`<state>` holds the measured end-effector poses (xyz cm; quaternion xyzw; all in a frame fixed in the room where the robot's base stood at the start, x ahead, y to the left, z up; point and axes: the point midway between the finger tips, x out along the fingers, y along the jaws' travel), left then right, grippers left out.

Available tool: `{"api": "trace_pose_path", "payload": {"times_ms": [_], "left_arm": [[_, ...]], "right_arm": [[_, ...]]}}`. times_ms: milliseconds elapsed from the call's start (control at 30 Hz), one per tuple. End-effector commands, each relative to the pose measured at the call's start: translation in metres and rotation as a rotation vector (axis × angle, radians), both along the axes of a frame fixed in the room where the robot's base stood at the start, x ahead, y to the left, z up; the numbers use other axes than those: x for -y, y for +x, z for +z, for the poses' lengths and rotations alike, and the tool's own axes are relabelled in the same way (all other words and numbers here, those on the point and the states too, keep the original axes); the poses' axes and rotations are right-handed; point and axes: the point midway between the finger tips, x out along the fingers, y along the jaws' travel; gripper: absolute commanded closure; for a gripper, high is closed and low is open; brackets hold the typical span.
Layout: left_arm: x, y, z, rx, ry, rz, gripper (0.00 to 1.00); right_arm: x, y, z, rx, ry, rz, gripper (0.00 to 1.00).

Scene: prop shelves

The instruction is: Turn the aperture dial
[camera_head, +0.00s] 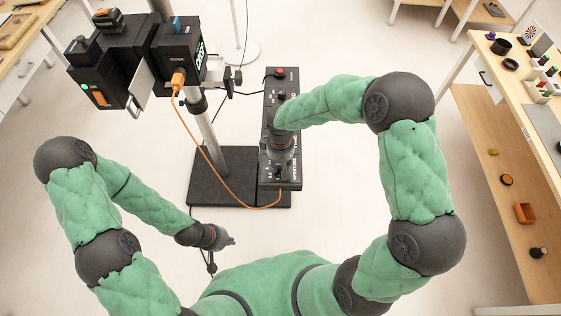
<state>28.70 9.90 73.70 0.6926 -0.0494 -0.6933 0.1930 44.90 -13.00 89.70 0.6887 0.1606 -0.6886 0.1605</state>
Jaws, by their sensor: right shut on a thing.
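My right gripper (279,141) reaches down onto the middle of this box and is shut on the dial there. My own wrist and forearm hide most of the dial and the fingertips, so its setting cannot be read. My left gripper (229,241) hangs low at the left, well apart from the box. Its fingers are too small to tell open from shut.
A red button (280,72) tops the box. A metal pole on a black base plate (222,178) carries a black camera rig (113,66). An orange cable (217,176) loops from the rig to the box. A wooden shelf table (497,80) with props stands right.

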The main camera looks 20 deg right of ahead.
Motion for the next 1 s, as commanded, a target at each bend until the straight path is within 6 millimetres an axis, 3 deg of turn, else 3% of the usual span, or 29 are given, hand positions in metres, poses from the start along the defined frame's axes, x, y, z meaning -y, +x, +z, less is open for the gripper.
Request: {"api": "trace_pose_path", "payload": {"times_ms": [600,633,700,1000], "left_arm": [[0.0000,0.0000,0.0020,0.000,0.000,0.000,1.00],[0.0000,0.0000,0.0020,0.000,0.000,0.000,1.00],[0.0000,0.0000,0.0020,0.000,0.000,0.000,1.00],[0.0000,0.0000,0.0020,0.000,0.000,0.000,1.00]], "right_arm": [[0.0002,-0.0008,-0.0008,-0.002,-0.001,0.048,1.00],[0.0002,-0.0008,-0.0008,-0.002,-0.001,0.048,0.63],[0.0002,-0.0008,-0.0007,-0.002,-0.001,0.048,0.45],[0.0001,-0.0002,-0.0001,-0.001,0.000,0.047,0.45]]}}
